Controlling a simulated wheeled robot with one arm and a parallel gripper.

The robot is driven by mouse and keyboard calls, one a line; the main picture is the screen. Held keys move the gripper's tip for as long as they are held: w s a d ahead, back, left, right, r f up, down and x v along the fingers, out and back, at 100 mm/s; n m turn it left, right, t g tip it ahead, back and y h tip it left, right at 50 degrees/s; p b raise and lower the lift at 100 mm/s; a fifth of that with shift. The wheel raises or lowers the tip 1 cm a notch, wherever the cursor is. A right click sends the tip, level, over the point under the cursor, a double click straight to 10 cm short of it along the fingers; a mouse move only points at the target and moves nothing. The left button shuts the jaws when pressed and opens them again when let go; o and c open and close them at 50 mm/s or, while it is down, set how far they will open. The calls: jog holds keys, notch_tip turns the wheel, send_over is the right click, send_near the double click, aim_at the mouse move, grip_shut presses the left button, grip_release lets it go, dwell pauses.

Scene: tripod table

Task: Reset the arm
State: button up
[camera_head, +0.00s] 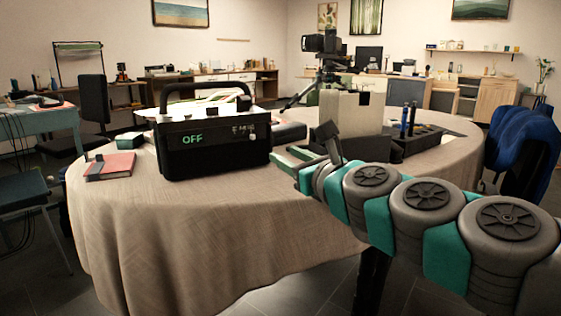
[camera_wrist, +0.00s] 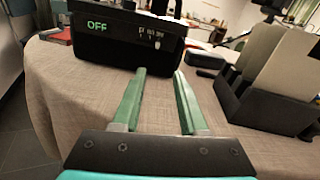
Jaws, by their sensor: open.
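My arm comes in from the right in the head view, and my gripper (camera_head: 290,168) is above the front part of the cloth-covered table. In the wrist view my gripper (camera_wrist: 158,98) has two green fingers set apart, with nothing between them but tablecloth behind. The fingers point toward a black box with a handle (camera_head: 205,152), which reads "OFF" in green. That box also shows in the wrist view (camera_wrist: 120,45), beyond the fingertips and apart from them as far as I can tell.
The round table (camera_head: 190,220) has bare cloth at its front. A red notebook (camera_head: 118,165) lies left of the box. A black holder with pale panels (camera_wrist: 262,105) stands right of my gripper. A camera on a tripod (camera_head: 320,45) stands behind; a blue-draped chair (camera_head: 525,140) is at right.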

jog(key=s+a+f+n+g+p, duration=0.45)
jog(key=s+f+n+g, duration=0.35)
jog(key=s+f+n, duration=0.65)
jog(key=s+d+f+n+g+h+p, duration=0.1)
jog(key=s+d+f+n+g+h, duration=0.3)
jog(key=s+d+n, duration=0.3)
jog(key=s+d+f+n+g+h+p, duration=0.2)
jog(key=s+d+f+n+g+h, duration=0.2)
jog(key=s+d+n, duration=0.3)
jog(key=s+d+f+g, duration=0.1)
jog(key=s+d, duration=0.2)
jog(key=s, duration=0.2)
jog(key=shift+s+d+f+g, duration=0.25)
jog(key=shift+d+f+g, duration=0.05)
jog(key=shift+d+f, duration=0.1)
